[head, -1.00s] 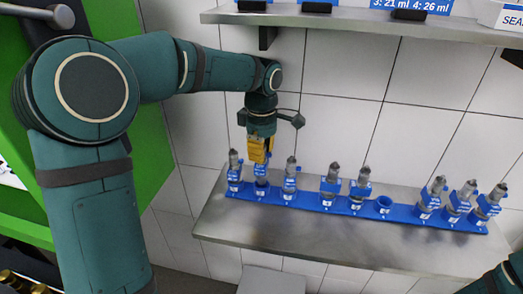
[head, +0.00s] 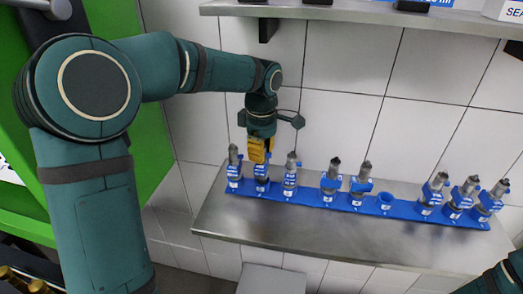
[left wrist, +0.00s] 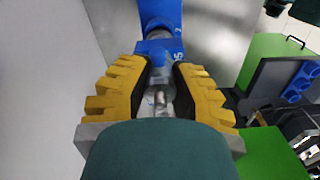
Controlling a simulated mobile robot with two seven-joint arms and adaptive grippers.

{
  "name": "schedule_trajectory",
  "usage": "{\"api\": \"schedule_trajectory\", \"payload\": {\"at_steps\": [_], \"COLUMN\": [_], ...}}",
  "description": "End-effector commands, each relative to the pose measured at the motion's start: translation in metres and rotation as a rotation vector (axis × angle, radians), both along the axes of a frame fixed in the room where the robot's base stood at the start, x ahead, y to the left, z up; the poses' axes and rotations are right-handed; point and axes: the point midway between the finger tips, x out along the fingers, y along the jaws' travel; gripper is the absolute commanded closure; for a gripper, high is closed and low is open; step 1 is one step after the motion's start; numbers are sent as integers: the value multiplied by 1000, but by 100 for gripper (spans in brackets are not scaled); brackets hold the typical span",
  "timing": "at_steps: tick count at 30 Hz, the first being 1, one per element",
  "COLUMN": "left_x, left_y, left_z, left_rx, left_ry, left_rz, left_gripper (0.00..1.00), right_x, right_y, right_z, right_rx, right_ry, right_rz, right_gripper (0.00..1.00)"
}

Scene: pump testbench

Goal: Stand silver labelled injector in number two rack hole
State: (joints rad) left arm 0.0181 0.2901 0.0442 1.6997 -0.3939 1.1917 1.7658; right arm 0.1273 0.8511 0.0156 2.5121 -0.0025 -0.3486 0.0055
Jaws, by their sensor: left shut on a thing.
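My left gripper (head: 259,160) is shut on a silver-grey injector with a blue label (head: 262,182), at the second position from the left of the long blue rack (head: 403,210). The injector looks upright, with its lower end at or in that hole; the exact seating is hidden. In the left wrist view the yellow fingers (left wrist: 161,95) sit on both sides of the grey injector body (left wrist: 159,82), with its blue label (left wrist: 160,48) beyond them. My right gripper is out of view.
Injectors stand close on both sides, at the far left (head: 233,172) and third position (head: 290,178). The steel shelf (head: 330,228) is clear in front. An upper shelf (head: 380,18) hangs above.

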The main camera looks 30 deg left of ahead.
Motion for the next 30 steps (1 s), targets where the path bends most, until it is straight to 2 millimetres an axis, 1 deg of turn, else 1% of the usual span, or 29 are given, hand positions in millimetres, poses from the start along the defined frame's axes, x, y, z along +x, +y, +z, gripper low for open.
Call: {"api": "schedule_trajectory", "payload": {"at_steps": [30], "left_x": [0], "left_y": [0], "left_z": [-17], "left_rx": [0], "left_ry": [0], "left_rz": [-1], "left_gripper": [100], "right_x": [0], "right_y": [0], "right_z": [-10], "right_rx": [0], "right_ry": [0], "right_rz": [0], "right_gripper": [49]}}
